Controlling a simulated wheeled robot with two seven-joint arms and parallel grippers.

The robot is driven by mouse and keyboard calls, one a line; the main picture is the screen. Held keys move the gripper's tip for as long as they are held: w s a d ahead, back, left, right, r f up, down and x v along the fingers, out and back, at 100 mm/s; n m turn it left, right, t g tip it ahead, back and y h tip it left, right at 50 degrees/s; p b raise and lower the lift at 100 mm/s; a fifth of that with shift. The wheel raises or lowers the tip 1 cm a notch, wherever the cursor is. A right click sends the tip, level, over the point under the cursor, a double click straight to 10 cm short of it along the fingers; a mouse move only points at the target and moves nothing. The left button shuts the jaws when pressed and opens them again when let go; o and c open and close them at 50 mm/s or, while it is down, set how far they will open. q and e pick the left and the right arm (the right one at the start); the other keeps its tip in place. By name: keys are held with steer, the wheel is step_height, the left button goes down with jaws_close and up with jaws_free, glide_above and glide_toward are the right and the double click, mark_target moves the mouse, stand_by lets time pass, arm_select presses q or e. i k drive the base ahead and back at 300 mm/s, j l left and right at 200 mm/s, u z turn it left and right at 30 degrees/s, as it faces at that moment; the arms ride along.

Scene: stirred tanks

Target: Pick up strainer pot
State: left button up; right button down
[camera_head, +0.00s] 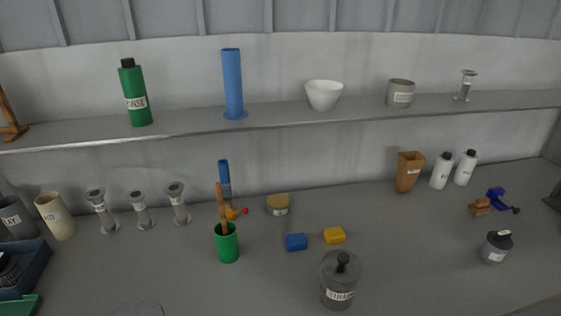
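The strainer pot looks to be the grey lidded pot (339,281) with a dark knob on top, standing upright at the front middle of the counter. Its label is only partly readable and begins like "STRAIN". Nothing touches it. Neither of my grippers shows in the head view.
A blue block (296,242) and a yellow block (335,236) lie just behind the pot. A green cup (227,242) with tools stands to the left. A small dark-lidded jar (496,246) is at the right. A shelf (280,122) with containers runs above.

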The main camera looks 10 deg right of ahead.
mark_target(335, 296)
steer(key=l+u, duration=0.25)
steer(key=l, duration=0.2)
steer(key=k+l+u, duration=0.25)
steer(key=l, duration=0.2)
steer(key=k+l+u, duration=0.2)
steer(key=l, duration=0.25)
steer(key=l+u, duration=0.25)
steer(key=l, duration=0.15)
steer(key=k+l+u, duration=0.25)
steer(key=l, duration=0.1)
